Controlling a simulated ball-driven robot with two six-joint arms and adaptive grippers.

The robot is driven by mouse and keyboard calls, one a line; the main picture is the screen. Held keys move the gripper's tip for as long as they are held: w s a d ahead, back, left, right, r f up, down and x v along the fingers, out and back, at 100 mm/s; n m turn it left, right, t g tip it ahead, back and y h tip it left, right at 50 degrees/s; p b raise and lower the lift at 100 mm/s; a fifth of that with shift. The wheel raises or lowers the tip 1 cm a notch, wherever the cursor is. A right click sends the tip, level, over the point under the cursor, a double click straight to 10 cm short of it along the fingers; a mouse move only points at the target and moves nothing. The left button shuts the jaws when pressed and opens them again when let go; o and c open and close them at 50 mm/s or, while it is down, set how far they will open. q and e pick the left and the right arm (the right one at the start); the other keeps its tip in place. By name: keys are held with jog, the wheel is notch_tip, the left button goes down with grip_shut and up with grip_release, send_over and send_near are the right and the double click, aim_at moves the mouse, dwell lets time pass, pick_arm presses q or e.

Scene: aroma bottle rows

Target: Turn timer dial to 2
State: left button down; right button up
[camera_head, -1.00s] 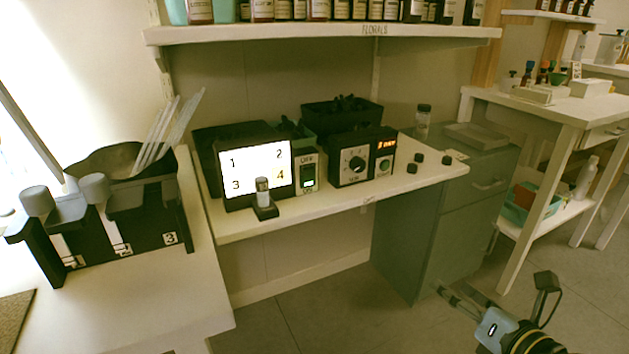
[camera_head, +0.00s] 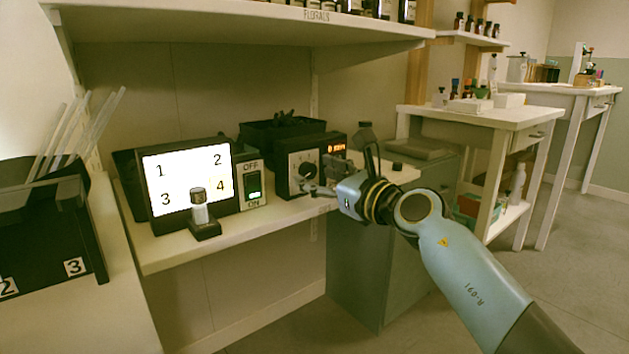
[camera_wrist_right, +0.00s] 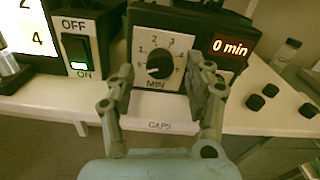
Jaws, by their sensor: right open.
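The timer (camera_head: 298,165) is a black box on the white shelf, with a dial and a lit red display. In the right wrist view its dial (camera_wrist_right: 159,66) is a black knob on a white plate with numbers around it and MIN below. The display (camera_wrist_right: 230,48) reads 0 min. The knob's pointer seems to point to the lower left. My right gripper (camera_wrist_right: 163,92) is open, its fingers either side of the dial plate in the picture, with nothing between them. In the head view my right gripper (camera_head: 320,189) is just in front of the timer. My left gripper is not in view.
Left of the timer are an OFF/ON switch (camera_head: 252,184), lit green, and a lit screen (camera_head: 189,181) with numbers. A small vial (camera_head: 199,208) stands before the screen. Black caps (camera_wrist_right: 270,90) lie to the right of the timer. An upper shelf (camera_head: 240,32) overhangs.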

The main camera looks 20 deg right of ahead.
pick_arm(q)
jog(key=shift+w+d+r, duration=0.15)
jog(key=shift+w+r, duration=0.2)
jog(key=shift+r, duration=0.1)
pick_arm(e)
jog(key=shift+w+a, duration=0.25)
jog(key=shift+w, duration=0.4)
grip_shut()
